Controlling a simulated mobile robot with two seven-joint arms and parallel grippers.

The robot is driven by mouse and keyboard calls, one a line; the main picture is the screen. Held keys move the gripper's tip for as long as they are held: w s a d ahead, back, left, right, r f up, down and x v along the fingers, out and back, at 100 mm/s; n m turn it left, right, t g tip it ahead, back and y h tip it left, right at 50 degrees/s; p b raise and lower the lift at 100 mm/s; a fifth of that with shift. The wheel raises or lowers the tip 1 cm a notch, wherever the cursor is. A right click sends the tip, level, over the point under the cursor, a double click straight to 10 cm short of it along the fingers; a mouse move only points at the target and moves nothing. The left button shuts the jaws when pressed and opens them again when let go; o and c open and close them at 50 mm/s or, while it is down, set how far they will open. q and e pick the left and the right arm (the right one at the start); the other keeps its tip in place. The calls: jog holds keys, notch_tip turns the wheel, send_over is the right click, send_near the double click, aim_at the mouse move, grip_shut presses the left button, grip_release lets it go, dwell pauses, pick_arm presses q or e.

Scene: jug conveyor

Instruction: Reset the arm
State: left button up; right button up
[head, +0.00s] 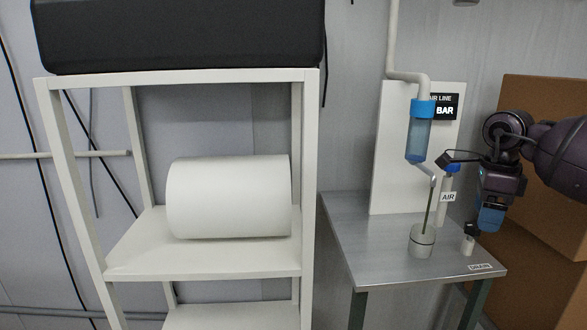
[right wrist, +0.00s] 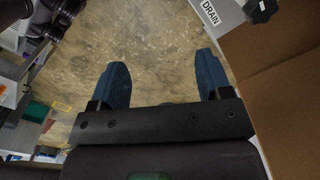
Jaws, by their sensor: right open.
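My right gripper (head: 491,216) hangs beside the right edge of the metal table in the head view, its blue fingers pointing down. In the right wrist view its two blue fingers (right wrist: 160,82) stand wide apart with only bare floor between them. It is open and empty. My right arm comes in from the right edge of the head view. My left gripper does not show in either view.
Cardboard boxes (head: 540,265) stand close on the right. A white shelf (head: 200,262) with a white roll (head: 230,197) stands left.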

jog(key=w+a+r+m+t+y, duration=0.25)
jog(key=a+m+t+y, duration=0.25)
jog(key=a+m+y, duration=0.5)
jog(key=w+a+r+m+t+y, duration=0.1)
jog(key=a+r+m+t+y, duration=0.4)
jog(key=a, duration=1)
jog(key=s+d+f+m+t+h, duration=0.2)
jog(key=s+d+f+m+h, duration=0.1)
jog(key=f+m, duration=0.55)
jog(key=s+d+f+m+t+h, duration=0.2)
jog(key=d+f+m+t+h, duration=0.15)
jog(key=f+m, duration=0.5)
jog(key=s+d+f+m+t+h, duration=0.1)
jog(key=s+d+f+m+h, duration=0.2)
jog(key=f+m, duration=0.6)
jog(key=s+d+f+m+g+h, duration=0.2)
jog(key=s+f+m, duration=0.1)
jog(key=s+f, duration=0.8)
jog(key=s+d+f+m+g+h, duration=0.3)
jog(key=s+f, duration=0.9)
jog(key=s, duration=0.3)
jog(key=shift+s+f+h, duration=0.2)
jog(key=shift+f+h, duration=0.1)
jog(key=shift+h, duration=0.05)
